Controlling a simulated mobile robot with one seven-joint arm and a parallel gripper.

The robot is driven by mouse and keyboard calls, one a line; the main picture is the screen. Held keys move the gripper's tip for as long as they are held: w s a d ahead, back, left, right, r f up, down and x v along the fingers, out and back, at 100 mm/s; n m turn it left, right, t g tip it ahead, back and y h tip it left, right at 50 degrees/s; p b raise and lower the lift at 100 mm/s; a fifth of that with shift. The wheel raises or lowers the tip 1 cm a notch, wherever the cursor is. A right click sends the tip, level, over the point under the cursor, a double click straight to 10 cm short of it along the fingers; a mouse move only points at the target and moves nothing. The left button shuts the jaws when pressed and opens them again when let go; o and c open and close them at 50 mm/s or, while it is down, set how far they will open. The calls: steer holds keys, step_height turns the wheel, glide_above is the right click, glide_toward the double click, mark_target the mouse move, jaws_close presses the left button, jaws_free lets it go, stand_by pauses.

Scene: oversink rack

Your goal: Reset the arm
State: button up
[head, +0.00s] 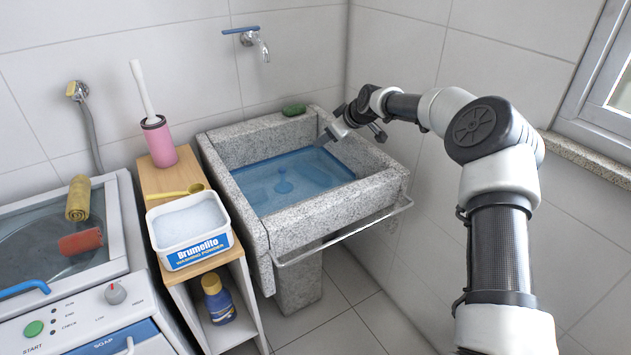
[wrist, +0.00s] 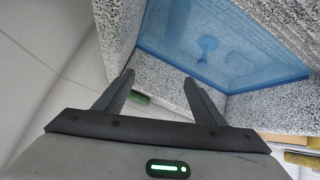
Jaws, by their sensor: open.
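My gripper (head: 352,138) is over the back right part of the grey granite sink (head: 325,220) in the head view. Its two dark fingers are spread apart with nothing between them. The wrist view also shows my gripper (wrist: 160,80) open, with the sink's speckled wall and blue basin (wrist: 210,45) beyond the fingers. My arm reaches in from the right, bent at the elbow.
A green bar (head: 293,110) lies on the sink's back rim under the tap (head: 250,40). A metal rail (head: 345,235) runs along the sink front. A washing powder tub (head: 188,232), yellow scoop (head: 175,193) and pink brush holder (head: 159,142) stand on the wooden shelf (head: 165,180).

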steer(key=s+d+r+m+g+h+p, duration=0.1)
steer(key=s+d+r+m+h+p, duration=0.15)
steer(key=s+r, duration=0.7)
steer(key=s+d+r+m+g+h+p, duration=0.1)
steer(key=s+d+r, duration=0.25)
steer(key=s, duration=1.15)
steer(key=s+d+r+m+g+h+p, duration=0.1)
steer(key=s+d+r+m+h+p, duration=0.15)
steer(key=s+r, duration=0.75)
steer(key=s+d+f+m+b, duration=0.2)
steer(key=s+d+f+b, duration=0.15)
steer(key=s, duration=0.65)
steer(key=s+d+f+m+b, duration=0.2)
steer(key=s+f+m, duration=0.15)
steer(key=s, duration=0.65)
step_height(320, 180, up, 20)
steer(key=p, duration=2)
steer(key=shift+n+t+y, duration=0.4)
steer(key=shift+n, duration=0.05)
